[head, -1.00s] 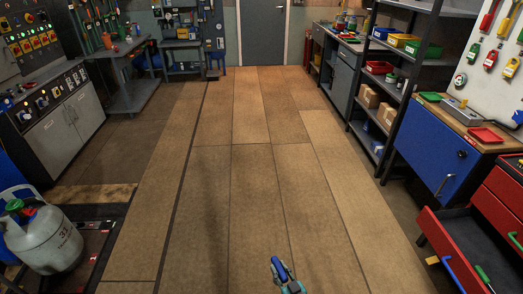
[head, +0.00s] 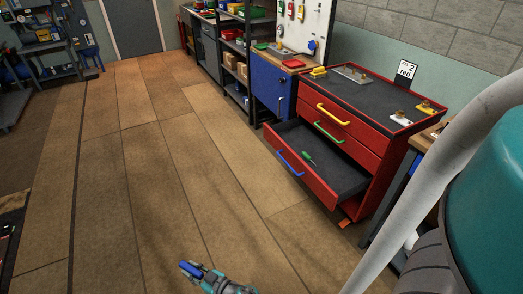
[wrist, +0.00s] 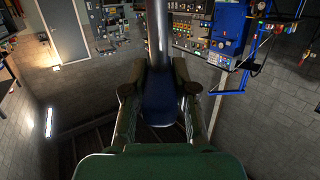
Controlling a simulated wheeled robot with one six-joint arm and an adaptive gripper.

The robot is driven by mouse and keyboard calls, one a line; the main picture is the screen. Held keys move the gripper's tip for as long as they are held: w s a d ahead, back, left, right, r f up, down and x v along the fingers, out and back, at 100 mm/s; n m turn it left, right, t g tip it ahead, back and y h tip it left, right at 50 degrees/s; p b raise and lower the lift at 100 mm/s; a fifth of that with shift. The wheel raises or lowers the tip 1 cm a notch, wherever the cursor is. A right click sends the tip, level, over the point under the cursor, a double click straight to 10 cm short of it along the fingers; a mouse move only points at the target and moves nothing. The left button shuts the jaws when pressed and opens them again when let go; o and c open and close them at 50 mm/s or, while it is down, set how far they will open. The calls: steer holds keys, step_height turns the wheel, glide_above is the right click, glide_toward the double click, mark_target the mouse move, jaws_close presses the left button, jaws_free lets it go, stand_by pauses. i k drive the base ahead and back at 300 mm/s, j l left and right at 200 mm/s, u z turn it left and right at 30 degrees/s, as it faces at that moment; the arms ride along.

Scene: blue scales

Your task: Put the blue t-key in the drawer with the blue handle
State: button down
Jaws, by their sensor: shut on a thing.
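My gripper (head: 205,280) is at the bottom of the head view, over the floor, shut on the blue t-key (head: 190,268). In the wrist view the key's dark blue handle (wrist: 160,98) sits between the two fingers, and its grey shaft (wrist: 157,35) points away from the gripper. The drawer with the blue handle (head: 315,184) is the lowest visible one of a red cabinet and is pulled open. Its blue handle (head: 291,164) is on the front. The drawer is ahead and to the right of my gripper, well apart from it.
A green-handled tool (head: 308,158) lies in the open drawer. The red cabinet (head: 372,152) has closed drawers above, with yellow and green handles. A blue cabinet (head: 270,88) stands beyond it. A large teal and grey object fills the right edge. The floor (head: 170,180) ahead is clear.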

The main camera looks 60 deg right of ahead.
mark_target(325, 169)
steer(key=k+z, duration=0.15)
steer(key=z, duration=1.3)
steer(key=i+l+z, duration=0.1)
steer(key=i+z, duration=0.3)
steer(key=i, duration=0.6)
